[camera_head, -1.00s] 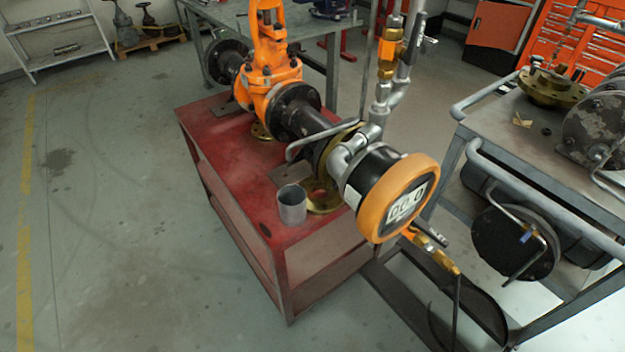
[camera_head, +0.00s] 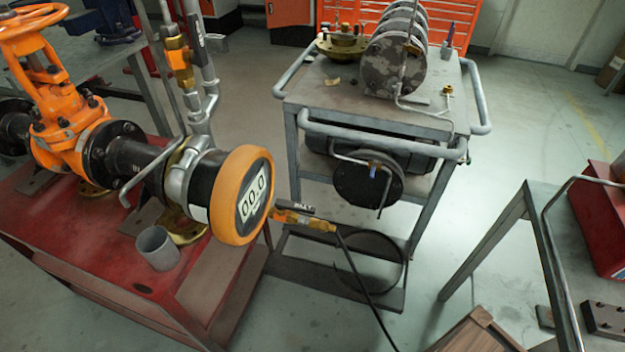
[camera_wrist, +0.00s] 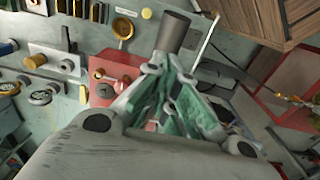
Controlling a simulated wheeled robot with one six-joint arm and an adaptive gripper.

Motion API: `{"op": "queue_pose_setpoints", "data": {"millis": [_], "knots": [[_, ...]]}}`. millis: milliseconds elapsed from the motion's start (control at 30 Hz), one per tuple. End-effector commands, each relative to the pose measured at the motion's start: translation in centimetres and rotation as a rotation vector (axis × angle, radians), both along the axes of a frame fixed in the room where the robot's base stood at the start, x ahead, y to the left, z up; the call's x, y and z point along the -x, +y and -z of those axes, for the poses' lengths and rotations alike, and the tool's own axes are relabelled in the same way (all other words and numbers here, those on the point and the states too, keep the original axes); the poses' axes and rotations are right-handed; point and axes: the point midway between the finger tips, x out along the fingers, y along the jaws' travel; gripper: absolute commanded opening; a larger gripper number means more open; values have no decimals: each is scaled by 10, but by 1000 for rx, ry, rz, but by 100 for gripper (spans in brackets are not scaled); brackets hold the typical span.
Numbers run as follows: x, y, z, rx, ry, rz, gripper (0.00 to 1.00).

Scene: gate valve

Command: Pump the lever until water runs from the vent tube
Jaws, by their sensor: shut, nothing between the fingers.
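A grey cup (camera_head: 158,248) stands below. A black hose (camera_head: 362,285) runs from the lower brass fitting (camera_head: 303,220). I cannot pick out the pump lever with certainty. My gripper (camera_wrist: 172,68), only in the wrist view, is shut and empty. A dark grey cylinder (camera_wrist: 173,32) appears just beyond its tips; contact cannot be told.
The red cart (camera_head: 60,215) is at left. A grey trolley (camera_head: 350,108) with dark flanges stands at centre. A metal frame (camera_head: 515,215) and a red box (camera_head: 600,220) are at right. Open floor (camera_head: 540,130) lies behind them. The wrist view shows a wooden crate (camera_wrist: 268,22).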

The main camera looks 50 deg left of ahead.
Motion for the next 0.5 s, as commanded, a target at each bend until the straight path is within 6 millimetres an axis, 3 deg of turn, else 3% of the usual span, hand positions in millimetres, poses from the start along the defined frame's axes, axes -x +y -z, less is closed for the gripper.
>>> {"op": "queue_pose_setpoints", "data": {"millis": [500], "knots": [[1,0,69,1,3,0,0]]}}
